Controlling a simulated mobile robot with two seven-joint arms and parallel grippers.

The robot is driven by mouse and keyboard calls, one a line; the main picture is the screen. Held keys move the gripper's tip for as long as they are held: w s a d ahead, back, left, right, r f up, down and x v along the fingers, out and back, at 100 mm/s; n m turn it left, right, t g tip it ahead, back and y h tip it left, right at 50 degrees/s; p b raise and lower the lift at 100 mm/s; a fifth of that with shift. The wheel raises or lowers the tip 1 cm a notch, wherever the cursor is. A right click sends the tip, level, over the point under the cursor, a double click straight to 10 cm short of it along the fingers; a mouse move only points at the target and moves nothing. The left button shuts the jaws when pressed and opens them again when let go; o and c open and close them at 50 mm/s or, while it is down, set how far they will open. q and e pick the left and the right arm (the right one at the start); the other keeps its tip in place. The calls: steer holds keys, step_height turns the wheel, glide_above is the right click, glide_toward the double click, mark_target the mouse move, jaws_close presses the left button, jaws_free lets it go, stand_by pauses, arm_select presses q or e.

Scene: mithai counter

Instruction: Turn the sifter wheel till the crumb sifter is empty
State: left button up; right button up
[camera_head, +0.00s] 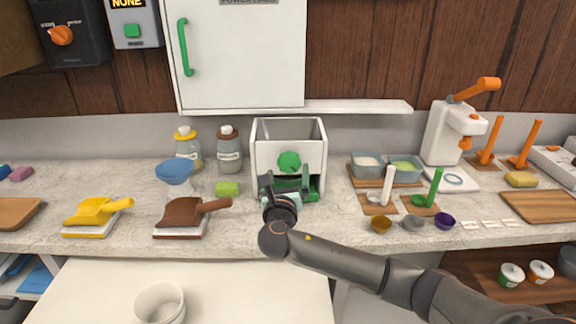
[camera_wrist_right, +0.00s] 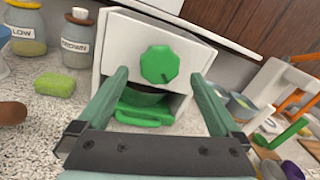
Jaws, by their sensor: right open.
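The crumb sifter (camera_head: 262,152) is a white box with an open top, standing on the counter. The part of its inside that shows in the head view looks bare; its bottom is hidden. Its green sifter wheel (camera_head: 289,162) sits on the front face and shows in the right wrist view (camera_wrist_right: 160,65) between and beyond my fingers. A green tray (camera_wrist_right: 146,117) sits in the opening below the wheel. My right gripper (camera_head: 285,184) is open and empty in front of the sifter, pointing at it, with its fingers apart on either side of the wheel in the wrist view. My left gripper is not in view.
A green sponge (camera_head: 228,188) lies left of the sifter. Two labelled jars (camera_head: 229,155) and a blue bowl (camera_head: 174,172) stand farther left. Grey tubs (camera_head: 368,172) and upright-handled tools (camera_head: 387,187) stand to the right.

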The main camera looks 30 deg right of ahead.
mark_target(289, 164)
steer(key=shift+x, duration=2.15)
steer(key=c, duration=1.3)
